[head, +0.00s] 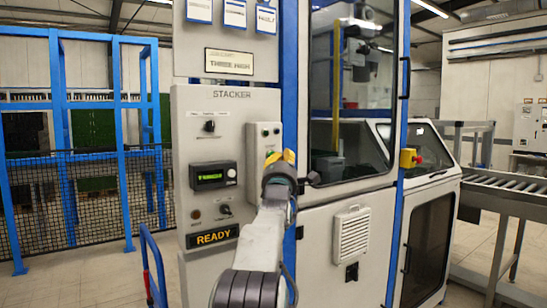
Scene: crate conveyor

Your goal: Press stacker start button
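The stacker panel (215,140) is a light grey cabinet face with the label STACKER. A small pale button box (264,129) is on its right side, with small controls near its top. A bit of green shows lower on the box, just above my gripper. A start label cannot be read. My gripper (281,158), dark with yellow tips, is in front of the lower part of this box and hides it. Whether the tips touch the box, and whether they are apart, I cannot tell. No held object shows.
A lit READY sign (214,237), a green display (212,175) and knobs are on the panel. A glazed machine enclosure (350,215) stands at right, with a red and yellow emergency stop (410,158). A roller conveyor (505,184) is far right. Blue fencing (122,160) is left.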

